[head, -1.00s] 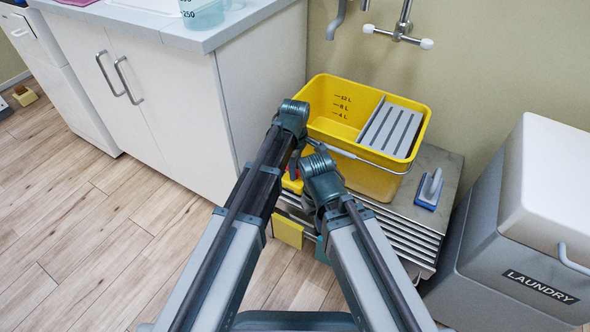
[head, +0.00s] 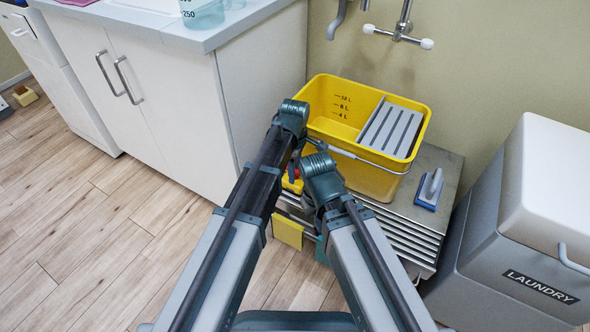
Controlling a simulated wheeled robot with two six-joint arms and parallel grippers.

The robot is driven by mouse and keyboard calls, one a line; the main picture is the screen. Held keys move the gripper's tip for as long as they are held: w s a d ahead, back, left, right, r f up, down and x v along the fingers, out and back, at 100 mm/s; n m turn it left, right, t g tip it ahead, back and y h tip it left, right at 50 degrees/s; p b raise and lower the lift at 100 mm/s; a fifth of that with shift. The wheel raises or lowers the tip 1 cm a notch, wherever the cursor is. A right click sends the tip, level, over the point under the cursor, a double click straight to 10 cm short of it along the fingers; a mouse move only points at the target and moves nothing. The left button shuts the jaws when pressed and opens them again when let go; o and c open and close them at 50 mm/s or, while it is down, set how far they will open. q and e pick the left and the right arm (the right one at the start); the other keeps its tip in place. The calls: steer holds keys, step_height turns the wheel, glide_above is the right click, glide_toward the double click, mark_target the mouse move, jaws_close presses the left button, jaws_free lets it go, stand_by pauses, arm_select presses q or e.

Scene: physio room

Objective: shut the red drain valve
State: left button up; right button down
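The yellow bucket (head: 407,173) with litre marks stands on a slatted metal stand against the wall. A small red piece (head: 297,174), which looks like part of the drain valve, shows low at the bucket's near left side, mostly hidden by my arms. My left gripper (head: 296,163) points down right at this red piece. Its fingers are small and partly covered, so I cannot tell if they are open or touch the red.
The metal stand (head: 440,170) also holds a blue-and-grey brush (head: 430,189). A yellow cloth (head: 288,232) hangs at its front. A white cabinet (head: 180,110) is close on the left, a grey laundry bin (head: 500,235) on the right. A wall tap (head: 402,32) is above.

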arm_select(q)
steer(key=shift+r, duration=0.1)
step_height(320, 180, up, 14)
steer(key=p, duration=1.4)
steer(key=shift+f, duration=0.2)
steer(key=s+a+m, duration=1.3)
steer(key=a+m, duration=0.1)
steer(key=a, duration=0.2)
steer(key=s+d+m+y, duration=0.1)
steer(key=s+d+m, duration=0.4)
steer(key=d, duration=0.7)
step_height(320, 180, up, 27)
steer(key=s+n+p, duration=0.1)
steer(key=p, duration=2.5)
steer(key=shift+a, duration=0.4)
